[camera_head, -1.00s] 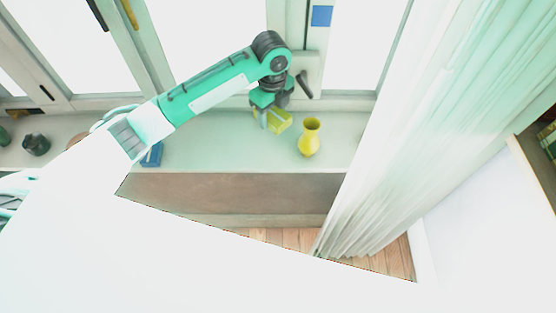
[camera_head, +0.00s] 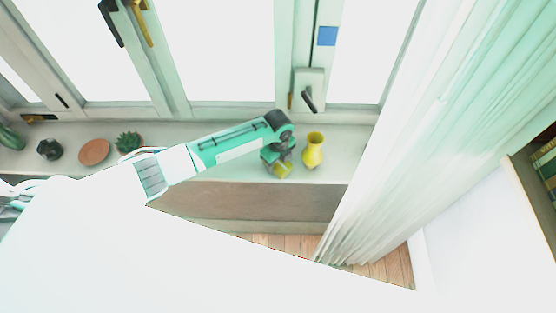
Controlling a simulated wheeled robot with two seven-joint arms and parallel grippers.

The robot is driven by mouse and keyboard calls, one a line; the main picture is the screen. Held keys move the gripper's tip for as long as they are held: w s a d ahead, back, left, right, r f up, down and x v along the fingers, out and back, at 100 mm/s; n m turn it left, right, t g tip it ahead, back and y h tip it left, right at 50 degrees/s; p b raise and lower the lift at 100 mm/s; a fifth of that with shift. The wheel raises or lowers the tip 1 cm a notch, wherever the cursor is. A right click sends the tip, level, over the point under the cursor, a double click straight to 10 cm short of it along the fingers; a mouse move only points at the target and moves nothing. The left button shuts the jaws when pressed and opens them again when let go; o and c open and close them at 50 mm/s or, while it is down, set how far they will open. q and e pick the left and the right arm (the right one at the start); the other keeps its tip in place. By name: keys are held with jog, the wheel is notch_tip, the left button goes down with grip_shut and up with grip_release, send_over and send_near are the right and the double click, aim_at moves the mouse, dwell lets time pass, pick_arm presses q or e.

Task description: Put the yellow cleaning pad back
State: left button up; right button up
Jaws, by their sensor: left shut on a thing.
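My left gripper (camera_head: 277,163) is at the end of the green and white arm, over the windowsill (camera_head: 345,150). It points down and is shut on the yellow cleaning pad (camera_head: 283,171). The pad shows just below the gripper, near the sill's front edge and left of a yellow vase (camera_head: 313,150). The gripper hides part of the pad, and I cannot tell whether the pad touches the sill. My right gripper is not in view.
On the sill's left part are a small green plant (camera_head: 128,142), a round terracotta dish (camera_head: 94,152) and a dark object (camera_head: 49,149). A window handle (camera_head: 309,95) is behind the arm. A pale curtain (camera_head: 420,130) hangs at the right.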

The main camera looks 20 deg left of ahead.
pick_arm(q)
jog(key=shift+f, duration=0.25)
jog(key=o, duration=1)
jog(key=shift+r, duration=0.5)
notch_tip(320, 180, up, 11)
jog(key=b, duration=0.3)
jog(key=shift+r+b, duration=0.2)
jog(key=shift+b, duration=0.15)
